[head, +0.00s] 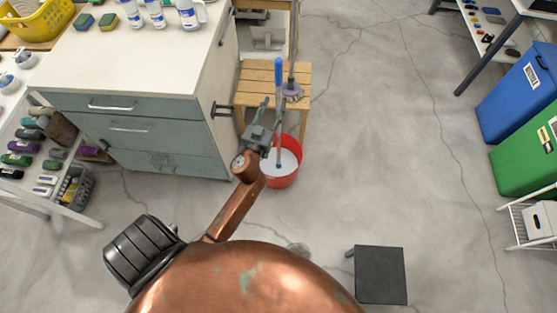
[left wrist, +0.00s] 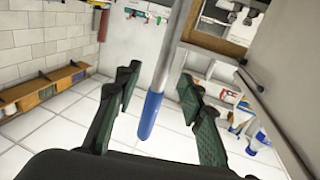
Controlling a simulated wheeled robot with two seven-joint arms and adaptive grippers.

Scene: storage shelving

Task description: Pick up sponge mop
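The mop stands upright in a red bucket (head: 283,180). It has a blue grip (head: 278,80) at the top, a thin grey pole and a small blue part near the bottom; its lower end is in the bucket's pale contents. My left gripper (head: 271,103) is open, at the pole below the grip. In the left wrist view, the blue grip (left wrist: 151,115) and grey pole show between my two spread fingers, with a gap on each side. I cannot tell how deep the pole sits between them. My right gripper is not in view.
A slatted wooden stool (head: 257,82) stands behind the bucket, with a purple-based tool (head: 292,90) on it. A grey-green drawer cabinet (head: 140,130) is at left, holding sponges and white bottles. Blue (head: 518,95) and green bins (head: 525,158) stand at right.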

